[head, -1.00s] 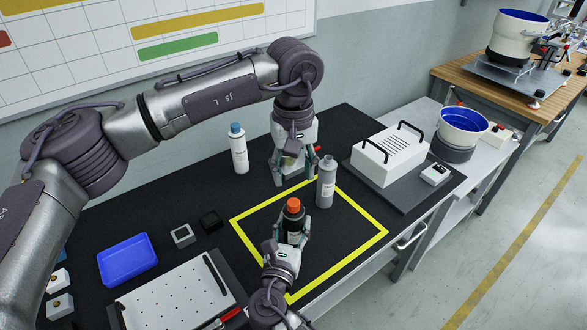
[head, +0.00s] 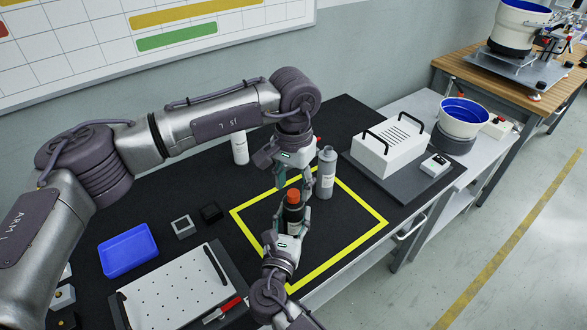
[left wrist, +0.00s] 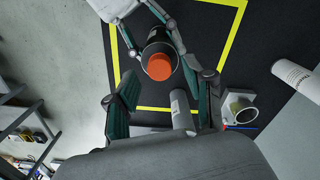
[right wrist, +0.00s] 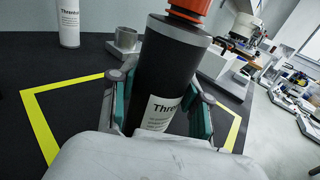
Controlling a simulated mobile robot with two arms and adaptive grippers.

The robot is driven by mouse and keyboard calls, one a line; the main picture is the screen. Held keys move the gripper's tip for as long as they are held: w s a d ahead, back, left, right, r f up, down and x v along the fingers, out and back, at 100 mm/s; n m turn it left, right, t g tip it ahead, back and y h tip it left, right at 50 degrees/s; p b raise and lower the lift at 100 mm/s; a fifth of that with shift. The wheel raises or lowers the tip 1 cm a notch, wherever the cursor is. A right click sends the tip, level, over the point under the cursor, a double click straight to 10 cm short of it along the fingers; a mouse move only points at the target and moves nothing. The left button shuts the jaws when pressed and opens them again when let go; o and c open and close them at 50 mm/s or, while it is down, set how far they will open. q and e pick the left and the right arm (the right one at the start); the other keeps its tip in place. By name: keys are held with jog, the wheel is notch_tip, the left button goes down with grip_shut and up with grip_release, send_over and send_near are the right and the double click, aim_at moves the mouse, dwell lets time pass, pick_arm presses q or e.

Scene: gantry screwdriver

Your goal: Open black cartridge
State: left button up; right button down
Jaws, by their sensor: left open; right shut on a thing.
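My left gripper (head: 290,188) is open, just above and behind the cap.
A grey bottle (head: 326,172) stands uncapped close to the right of my left gripper. A white bottle (head: 240,148) stands behind. A blue tray (head: 127,250), a perforated white plate (head: 178,300) and a white box with handles (head: 389,150) lie around the square.

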pick_arm(q)
jog(key=shift+f, duration=0.8)
grip_shut()
